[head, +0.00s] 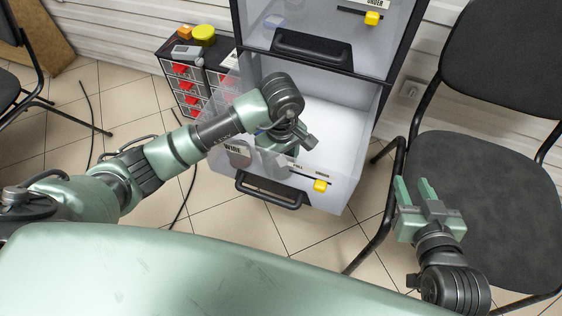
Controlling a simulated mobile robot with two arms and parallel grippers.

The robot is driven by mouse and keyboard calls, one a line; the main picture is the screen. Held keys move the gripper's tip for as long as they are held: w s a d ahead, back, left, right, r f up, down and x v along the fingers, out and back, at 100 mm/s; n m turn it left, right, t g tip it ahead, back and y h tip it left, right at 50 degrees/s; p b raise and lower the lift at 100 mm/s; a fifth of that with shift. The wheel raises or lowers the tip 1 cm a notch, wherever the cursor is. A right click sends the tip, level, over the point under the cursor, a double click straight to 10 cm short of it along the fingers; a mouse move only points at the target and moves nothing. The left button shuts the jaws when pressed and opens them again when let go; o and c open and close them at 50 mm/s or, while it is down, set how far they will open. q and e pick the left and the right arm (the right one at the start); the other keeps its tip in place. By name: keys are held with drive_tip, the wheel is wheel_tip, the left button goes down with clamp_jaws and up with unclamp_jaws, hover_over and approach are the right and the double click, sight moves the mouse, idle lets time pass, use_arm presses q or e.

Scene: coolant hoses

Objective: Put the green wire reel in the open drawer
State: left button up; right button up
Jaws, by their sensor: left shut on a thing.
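The open drawer (338,160) is the lower one of the cabinet. It is pulled out, with clear walls, a white floor, a black handle and a yellow tab on its front. My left arm reaches over it, and my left gripper (278,158) points down inside, behind the front wall. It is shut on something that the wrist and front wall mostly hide. I cannot clearly make out the green wire reel. A dark round shape (238,156) shows at the drawer's left front. My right gripper (414,186) is open and empty, before the right chair.
The upper drawer (312,48) is shut. Left of the cabinet stands a small organizer (186,88) with red-fronted bins, with a yellow round item (203,35) on top. A black chair (487,190) stands at right. Black cables lie on the tiled floor at left.

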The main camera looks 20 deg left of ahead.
drive_tip(key=shift+w+r, duration=0.1)
drive_tip(key=shift+r, duration=0.05)
use_arm(q)
drive_tip(key=shift+f, duration=0.15)
use_arm(e)
drive_tip(key=shift+a+r, duration=0.1)
drive_tip(key=shift+r, duration=0.05)
use_arm(q)
drive_tip(key=o, duration=1.7)
use_arm(e)
drive_tip(key=shift+w+a+r+t, duration=0.1)
drive_tip(key=shift+w+r+t, duration=0.15)
drive_tip(key=shift+r+t, duration=0.1)
use_arm(q)
wheel_tip(320, 180, up, 7)
drive_tip(key=shift+f+p, duration=0.2)
drive_tip(key=shift+p, duration=0.75)
wheel_tip(320, 180, up, 6)
drive_tip(key=shift+f+p, duration=0.2)
drive_tip(key=shift+p, duration=0.35)
use_arm(e)
drive_tip(key=s+d+f+g+h, duration=0.2)
drive_tip(key=s+d+f+g, duration=0.2)
drive_tip(key=s+f+g, duration=0.4)
drive_tip(key=s+f, duration=0.1)
drive_tip(key=s, duration=0.3)
drive_tip(key=shift+s+d+f, duration=0.3)
drive_tip(key=shift+d+f, duration=0.05)
